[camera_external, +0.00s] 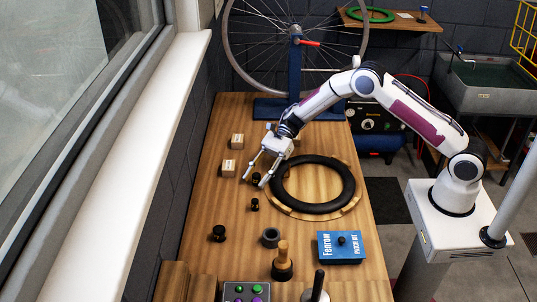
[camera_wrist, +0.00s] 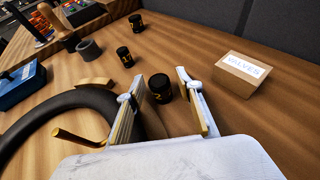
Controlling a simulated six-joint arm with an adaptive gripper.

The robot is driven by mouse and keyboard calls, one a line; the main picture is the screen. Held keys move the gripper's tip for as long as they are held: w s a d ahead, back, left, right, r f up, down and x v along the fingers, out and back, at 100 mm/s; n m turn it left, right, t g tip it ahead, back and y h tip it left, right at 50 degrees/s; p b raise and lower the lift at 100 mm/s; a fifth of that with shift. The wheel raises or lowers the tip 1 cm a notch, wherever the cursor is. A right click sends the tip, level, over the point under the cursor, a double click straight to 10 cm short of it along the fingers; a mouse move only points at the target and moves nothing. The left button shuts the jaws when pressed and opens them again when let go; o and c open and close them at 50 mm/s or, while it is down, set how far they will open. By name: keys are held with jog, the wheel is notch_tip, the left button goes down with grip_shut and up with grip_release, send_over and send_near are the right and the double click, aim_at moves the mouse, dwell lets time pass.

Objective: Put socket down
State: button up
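My gripper (camera_external: 257,180) is low over the wooden bench, left of the black tyre, with its two fingers spread. In the wrist view my gripper (camera_wrist: 161,82) has a black socket (camera_wrist: 160,88) with yellow marking upright between its fingertips, with a gap on each side. In the external view that socket is mostly hidden by the fingers. Two more black sockets stand on the bench: a small one (camera_external: 255,204), also in the wrist view (camera_wrist: 124,55), and a wider one (camera_external: 219,233), also in the wrist view (camera_wrist: 135,22).
A tyre (camera_external: 277,204) lies right of my gripper, on a wooden ring. Two cardboard boxes stand at the left, one marked VALVES (camera_wrist: 241,75). A grey ring (camera_external: 271,237), blue patch kit (camera_external: 341,247) and wooden-handled tool (camera_external: 282,262) stand nearer the front. A wheel stand is behind.

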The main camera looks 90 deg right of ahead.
jog(key=v, duration=1.2)
dwell(0.5)
